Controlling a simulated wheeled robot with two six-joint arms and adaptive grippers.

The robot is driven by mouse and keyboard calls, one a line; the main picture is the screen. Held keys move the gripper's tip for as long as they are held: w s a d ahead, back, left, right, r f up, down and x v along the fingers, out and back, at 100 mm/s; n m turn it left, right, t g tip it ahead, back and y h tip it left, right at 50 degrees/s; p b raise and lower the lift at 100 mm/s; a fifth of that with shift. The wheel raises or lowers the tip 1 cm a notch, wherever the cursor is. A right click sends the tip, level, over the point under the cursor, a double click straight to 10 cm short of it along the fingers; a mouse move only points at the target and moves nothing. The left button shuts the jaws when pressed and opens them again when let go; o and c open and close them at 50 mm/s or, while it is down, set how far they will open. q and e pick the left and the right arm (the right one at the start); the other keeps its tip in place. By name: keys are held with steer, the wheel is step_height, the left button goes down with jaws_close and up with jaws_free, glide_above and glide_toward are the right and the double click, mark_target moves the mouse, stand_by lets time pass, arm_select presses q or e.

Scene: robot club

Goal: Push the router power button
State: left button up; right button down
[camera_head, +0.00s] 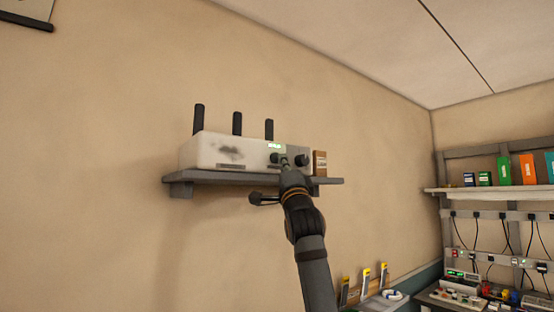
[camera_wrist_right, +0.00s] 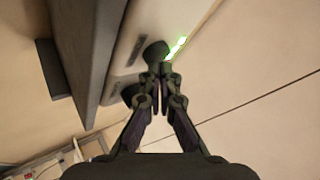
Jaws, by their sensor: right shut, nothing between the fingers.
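The white router (camera_head: 215,150) with three black antennas sits on a grey wall shelf. Its front panel has a small green lit display (camera_head: 274,145) and two dark round knobs or buttons, one on the left (camera_head: 275,158) and one on the right (camera_head: 302,160). My right gripper (camera_head: 285,162) is shut and empty, with its tips at the front panel between these two. In the right wrist view the closed fingertips (camera_wrist_right: 162,72) lie close to one dark round knob (camera_wrist_right: 155,50); I cannot tell whether they touch. The green display (camera_wrist_right: 177,46) shows just beyond. My left gripper is not in view.
The grey shelf (camera_head: 225,179) runs under the router on a bare beige wall. A small brown box (camera_head: 320,163) stands at the router's right end. Far right are a shelf with coloured boxes (camera_head: 503,170) and a cluttered bench.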

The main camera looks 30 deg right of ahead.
steer(key=shift+w, duration=0.15)
stand_by(0.5)
steer(key=shift+w+h, duration=0.15)
steer(key=shift+h, duration=0.15)
